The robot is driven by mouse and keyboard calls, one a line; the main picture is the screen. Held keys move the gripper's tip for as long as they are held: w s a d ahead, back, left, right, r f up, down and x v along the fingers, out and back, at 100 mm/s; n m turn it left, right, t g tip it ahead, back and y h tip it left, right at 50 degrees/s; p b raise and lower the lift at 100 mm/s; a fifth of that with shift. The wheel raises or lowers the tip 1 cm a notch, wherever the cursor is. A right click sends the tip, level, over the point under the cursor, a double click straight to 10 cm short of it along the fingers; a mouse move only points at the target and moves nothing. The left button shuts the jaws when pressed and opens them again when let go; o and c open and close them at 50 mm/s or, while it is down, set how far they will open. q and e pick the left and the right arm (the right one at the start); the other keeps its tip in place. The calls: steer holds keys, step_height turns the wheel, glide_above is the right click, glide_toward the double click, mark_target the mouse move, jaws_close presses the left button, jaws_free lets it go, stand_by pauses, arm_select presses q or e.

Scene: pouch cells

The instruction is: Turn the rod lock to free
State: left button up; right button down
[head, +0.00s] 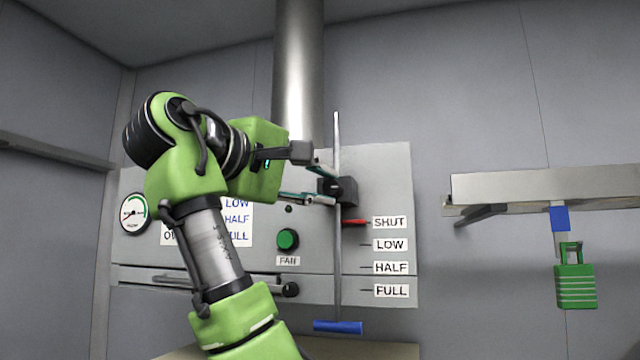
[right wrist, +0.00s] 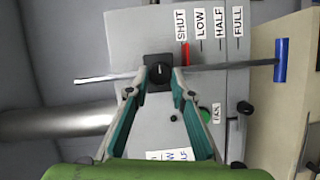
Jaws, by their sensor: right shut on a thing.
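The rod lock is a black block with a round knob (right wrist: 160,71), set on a thin metal rod (head: 337,250) in front of a grey panel. A small white mark shows on the knob. My right gripper (right wrist: 162,78) is shut on the lock knob, with one fingertip on either side. In the head view the right gripper (head: 323,184) reaches the lock (head: 347,189) from the left. A red pointer (head: 355,222) on the rod is at the SHUT label (head: 390,222). The rod ends below in a blue handle (head: 338,327). My left gripper is not in view.
The panel (head: 400,170) also carries LOW, HALF and FULL labels, a green FAN button (head: 288,239) and a round gauge (head: 135,213). A vertical metal duct (head: 298,70) rises behind.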

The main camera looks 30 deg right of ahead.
steer(key=c, duration=1.8)
jaws_free()
steer(key=shift+o, duration=0.2)
steer(key=v, duration=1.2)
steer(key=shift+f, duration=0.15)
